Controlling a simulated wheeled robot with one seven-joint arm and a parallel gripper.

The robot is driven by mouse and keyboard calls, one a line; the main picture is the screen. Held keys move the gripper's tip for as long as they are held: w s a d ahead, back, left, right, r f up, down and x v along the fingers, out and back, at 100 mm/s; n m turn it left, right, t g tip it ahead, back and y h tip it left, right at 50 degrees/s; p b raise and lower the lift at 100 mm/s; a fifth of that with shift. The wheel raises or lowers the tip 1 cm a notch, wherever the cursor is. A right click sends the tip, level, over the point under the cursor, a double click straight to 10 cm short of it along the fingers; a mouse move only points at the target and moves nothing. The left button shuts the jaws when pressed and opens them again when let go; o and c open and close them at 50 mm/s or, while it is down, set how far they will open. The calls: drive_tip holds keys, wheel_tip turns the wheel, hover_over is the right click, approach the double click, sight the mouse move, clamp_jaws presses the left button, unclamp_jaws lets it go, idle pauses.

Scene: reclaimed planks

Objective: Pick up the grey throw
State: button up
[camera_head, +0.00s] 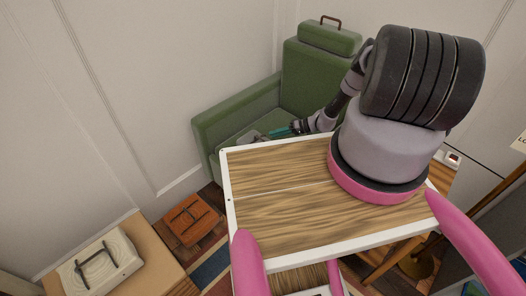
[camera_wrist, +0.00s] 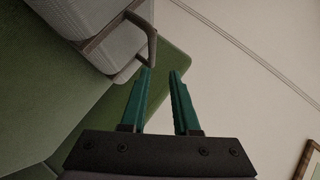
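The grey throw (camera_head: 239,142) is a folded pale grey block on the seat of the green armchair, partly hidden by the chair's arm and the board in front. In the wrist view the grey throw (camera_wrist: 92,35) fills the upper left, with a stiff grey-brown loop handle (camera_wrist: 151,45) standing out from it. My gripper (camera_head: 277,133) comes from the right, just beside the throw. In the wrist view my gripper (camera_wrist: 162,72) has its teal fingers apart with nothing between them; the left fingertip is close to the handle's end. I cannot tell whether they touch.
The green armchair (camera_head: 225,122) has a green handled bundle (camera_head: 328,40) on its back. A white-edged wooden board (camera_head: 275,190) lies below my arm. An orange handled bundle (camera_head: 188,220) is on the floor. A cream one (camera_head: 118,250) sits on a wooden top at lower left.

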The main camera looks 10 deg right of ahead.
sight(262, 140)
drive_tip(key=shift+f, duration=0.85)
drive_tip(key=shift+x, duration=3.7)
clamp_jaws()
